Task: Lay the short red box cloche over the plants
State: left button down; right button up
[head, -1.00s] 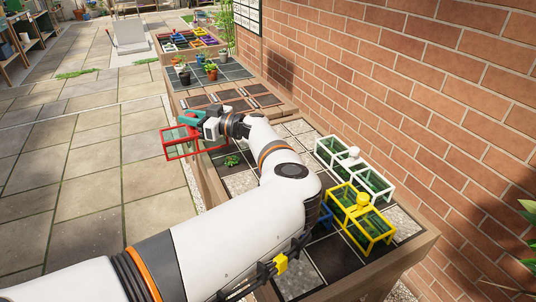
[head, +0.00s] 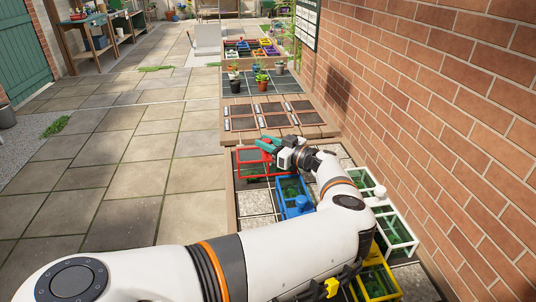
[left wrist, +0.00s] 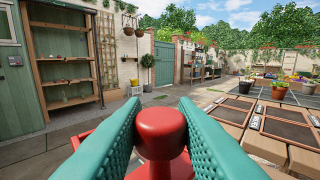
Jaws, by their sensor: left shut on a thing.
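The short red box cloche (head: 254,163) has a red frame with clear panes. It is at the far left part of the near bed. My left gripper (head: 272,146) has its teal fingers shut on the cloche's red knob (left wrist: 161,132), which fills the gap between them in the left wrist view. Dark green shows through the panes, but I cannot tell whether the cloche touches the bed or hangs just above it. My right gripper is out of view.
A blue cloche (head: 292,204) stands just nearer than the red one. A white cloche (head: 398,232) and a yellow cloche (head: 377,278) stand along the right, partly behind my arm. Wooden boards with dark panels (head: 278,118) lie beyond. A brick wall (head: 440,120) bounds the right.

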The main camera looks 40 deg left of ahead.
aim_at(266, 155)
pick_arm(q)
notch_tip(266, 155, down, 3)
jog(key=shift+f, duration=0.2)
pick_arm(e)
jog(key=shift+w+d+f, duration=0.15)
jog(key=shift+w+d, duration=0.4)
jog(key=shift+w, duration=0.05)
pick_arm(q)
jog(key=shift+f+b, duration=0.1)
jog(key=shift+b, duration=0.2)
jog(key=c, duration=1.1)
grip_release()
jog(key=shift+c, duration=0.2)
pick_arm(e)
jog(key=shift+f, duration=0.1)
